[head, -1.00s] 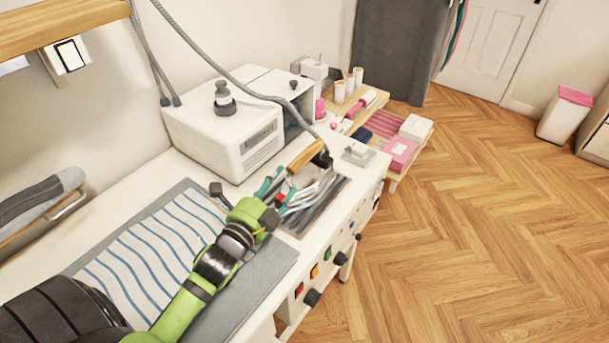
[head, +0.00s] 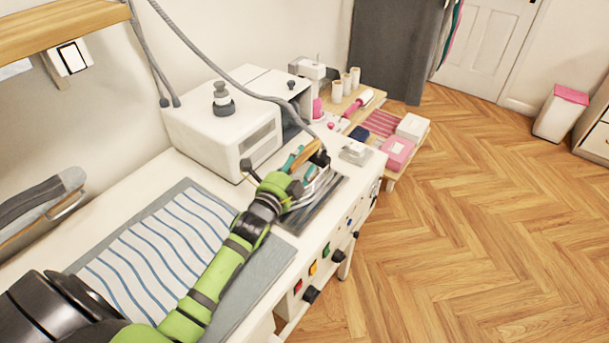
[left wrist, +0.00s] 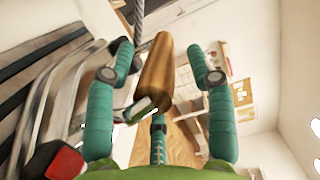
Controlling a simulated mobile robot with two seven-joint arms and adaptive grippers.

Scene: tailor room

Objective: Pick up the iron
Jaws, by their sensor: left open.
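The iron (head: 320,186) has a metal body and a wooden handle (head: 308,153). It sits on a dark striped rest at the right end of the white work table, partly hidden by my gripper. My left gripper (head: 298,166), with teal fingers, is at the handle. In the left wrist view the brown handle (left wrist: 156,72) lies between the spread fingers of the open gripper (left wrist: 163,72), with gaps showing on both sides. The metal body (left wrist: 58,95) is to the left there. My right gripper is not in view.
A white steam unit (head: 222,130) stands behind the iron, with a grey hose (head: 235,82) running above. A striped cloth (head: 150,255) lies on the grey mat (head: 262,262) under my left arm. A small white item (head: 355,152) is right of the iron.

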